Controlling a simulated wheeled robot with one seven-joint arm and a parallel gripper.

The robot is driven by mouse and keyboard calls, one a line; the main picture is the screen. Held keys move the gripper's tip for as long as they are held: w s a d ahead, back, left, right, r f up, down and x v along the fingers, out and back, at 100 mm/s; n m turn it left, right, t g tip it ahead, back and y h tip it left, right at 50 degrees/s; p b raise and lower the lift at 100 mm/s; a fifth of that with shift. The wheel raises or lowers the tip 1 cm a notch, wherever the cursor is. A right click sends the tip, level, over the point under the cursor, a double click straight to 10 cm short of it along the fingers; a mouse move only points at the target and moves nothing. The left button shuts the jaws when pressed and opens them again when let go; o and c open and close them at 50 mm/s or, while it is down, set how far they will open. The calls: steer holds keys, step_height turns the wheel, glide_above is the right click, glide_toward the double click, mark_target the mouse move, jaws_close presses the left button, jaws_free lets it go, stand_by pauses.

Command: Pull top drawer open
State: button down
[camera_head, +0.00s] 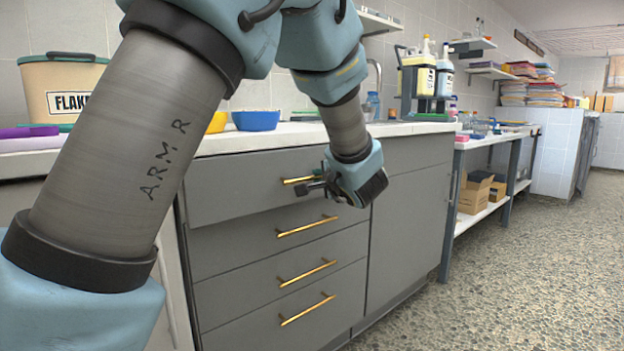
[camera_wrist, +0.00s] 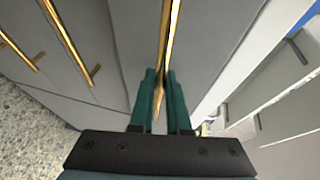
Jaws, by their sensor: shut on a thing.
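The top drawer (camera_head: 235,184) is the uppermost grey front of the cabinet under the counter, with a gold bar handle (camera_head: 298,180). My gripper (camera_head: 312,184) is at the right part of that handle. In the wrist view, the gold handle (camera_wrist: 172,35) runs between the two green fingers of my gripper (camera_wrist: 160,95), which are shut on it. My gripper and wrist hide the right end of the handle and part of the drawer front in the head view.
Lower drawers with gold handles (camera_head: 306,226) sit beneath, their fronts flat. The counter (camera_head: 275,137) above holds a blue bowl (camera_head: 256,120) and bottles (camera_head: 424,75). A side table (camera_head: 485,140) with a cardboard box (camera_head: 474,193) stands to the right. The speckled floor (camera_head: 500,270) in front is clear.

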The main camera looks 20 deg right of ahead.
steer(key=s+d+b, duration=0.2)
steer(key=s+d, duration=0.2)
steer(key=s, duration=1)
steer(key=s+d+b, duration=0.2)
steer(key=s+d, duration=0.2)
steer(key=s, duration=1)
steer(key=shift+s+d, duration=0.15)
steer(key=shift+s, duration=0.2)
steer(key=c, duration=0.9)
jaws_free()
steer(key=shift+p+v, duration=1)
steer(key=shift+v, duration=4.35)
